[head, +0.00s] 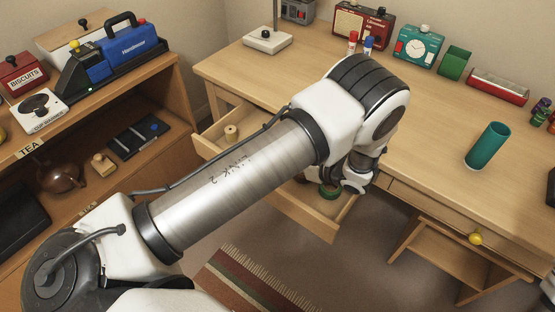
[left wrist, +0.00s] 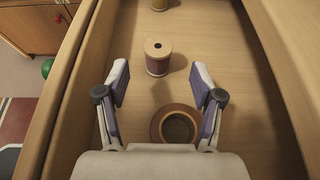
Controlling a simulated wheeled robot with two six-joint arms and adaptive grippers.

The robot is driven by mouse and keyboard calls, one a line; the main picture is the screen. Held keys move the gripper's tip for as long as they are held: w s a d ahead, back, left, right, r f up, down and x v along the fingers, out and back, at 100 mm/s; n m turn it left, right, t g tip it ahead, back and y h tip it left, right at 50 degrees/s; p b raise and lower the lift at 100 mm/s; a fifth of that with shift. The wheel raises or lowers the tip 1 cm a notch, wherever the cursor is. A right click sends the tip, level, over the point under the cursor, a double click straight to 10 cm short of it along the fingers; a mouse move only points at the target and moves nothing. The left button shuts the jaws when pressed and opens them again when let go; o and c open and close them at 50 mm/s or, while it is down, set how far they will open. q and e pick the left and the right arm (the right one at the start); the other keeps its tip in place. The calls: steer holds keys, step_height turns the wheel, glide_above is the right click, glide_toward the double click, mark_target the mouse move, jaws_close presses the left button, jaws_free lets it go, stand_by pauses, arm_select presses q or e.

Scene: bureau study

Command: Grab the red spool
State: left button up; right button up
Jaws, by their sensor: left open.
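The red spool (left wrist: 158,60), with a pale wooden top and dark red thread, stands upright in the open drawer in the left wrist view. My left gripper (left wrist: 160,82) is open and empty over the drawer, its fingertips apart to either side just short of the spool. In the head view my left gripper (head: 347,183) is partly hidden by its own arm, which also hides the red spool. A ring-shaped roll (left wrist: 157,127) lies on the drawer floor between the gripper's finger bases. My right gripper is not in view.
A yellowish spool (left wrist: 160,4) stands farther along the drawer; it also shows in the head view (head: 231,133). The drawer walls (head: 310,222) enclose these things closely. The desk (head: 440,130) above holds a teal cylinder (head: 488,147). A shelf unit (head: 150,85) stands left.

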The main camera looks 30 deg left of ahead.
arm_select(q)
steer(key=x, duration=0.7)
steer(key=shift+s+f+p, duration=0.1)
steer(key=shift+p, duration=0.2)
steer(key=shift+c, duration=0.6)
steer(key=c, duration=0.9)
